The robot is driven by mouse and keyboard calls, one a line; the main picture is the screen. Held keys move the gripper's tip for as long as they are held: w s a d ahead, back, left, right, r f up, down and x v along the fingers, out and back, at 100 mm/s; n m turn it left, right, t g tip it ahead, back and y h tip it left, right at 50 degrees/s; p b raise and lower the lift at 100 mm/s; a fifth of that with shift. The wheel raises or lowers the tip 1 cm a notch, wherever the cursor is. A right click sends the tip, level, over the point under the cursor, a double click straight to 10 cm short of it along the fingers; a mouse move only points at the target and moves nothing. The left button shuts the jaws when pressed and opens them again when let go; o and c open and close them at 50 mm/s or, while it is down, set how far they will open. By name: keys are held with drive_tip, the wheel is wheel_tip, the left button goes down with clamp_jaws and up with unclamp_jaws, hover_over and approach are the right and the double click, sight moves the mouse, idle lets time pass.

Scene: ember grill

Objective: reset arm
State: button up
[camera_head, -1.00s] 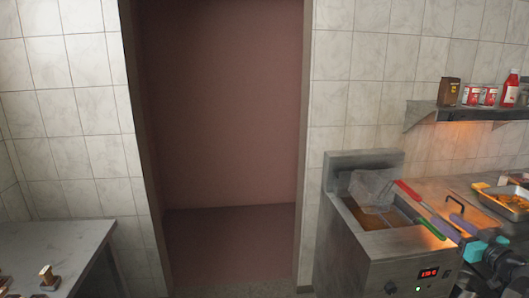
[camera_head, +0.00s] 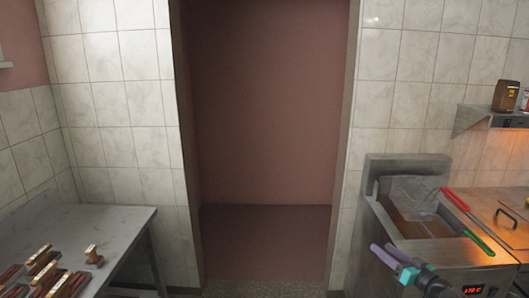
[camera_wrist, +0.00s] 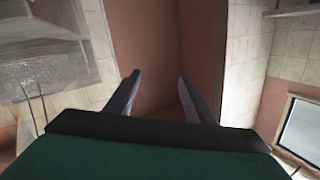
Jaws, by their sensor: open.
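My gripper (camera_head: 384,252) shows at the lower right of the head view, with purple fingers and a teal body. It appears in front of the fryer's near left side and points away from me. In the wrist view my gripper (camera_wrist: 158,92) has its two fingers spread apart with nothing between them. The doorway and pinkish wall show beyond the fingertips. Most of my arm is outside the head view.
A fryer (camera_head: 366,228) with a wire basket (camera_head: 412,190) and red and green handles stands at right. A shelf (camera_head: 485,118) hangs above it. A grey table (camera_head: 125,222) with several wooden-handled items stands at left. The doorway (camera_head: 265,120) between them looks clear.

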drive_tip(key=w+a+f+m+g+h+b, duration=0.1)
drive_tip(key=w+a+f+m+h, duration=0.15)
drive_tip(key=a+f, duration=0.9)
drive_tip(key=w+a+f+m+g+h, duration=0.1)
drive_tip(key=a+f+m+h, duration=0.2)
drive_tip(key=a+f, duration=0.8)
drive_tip(key=s+a+f+g+h, duration=0.1)
drive_tip(key=s+f+g, duration=0.5)
drive_tip(key=s+f, duration=0.7)
drive_tip(key=s+f+g+h, duration=0.2)
drive_tip(key=s+f+g, duration=0.3)
drive_tip(key=s+f, duration=0.8)
drive_tip(key=s+a+n+g+y, duration=0.1)
drive_tip(key=s+g, duration=0.3)
drive_tip(key=s, duration=0.5)
drive_tip(key=s+a+n+g+y, duration=0.1)
drive_tip(key=s+a+n+g, duration=0.2)
drive_tip(key=s, duration=0.6)
drive_tip(key=shift+s+f+n+g+b, duration=0.2)
drive_tip(key=shift+f+n+g+b, duration=0.2)
drive_tip(key=shift+g, duration=0.7)
drive_tip(key=shift+y, duration=0.25)
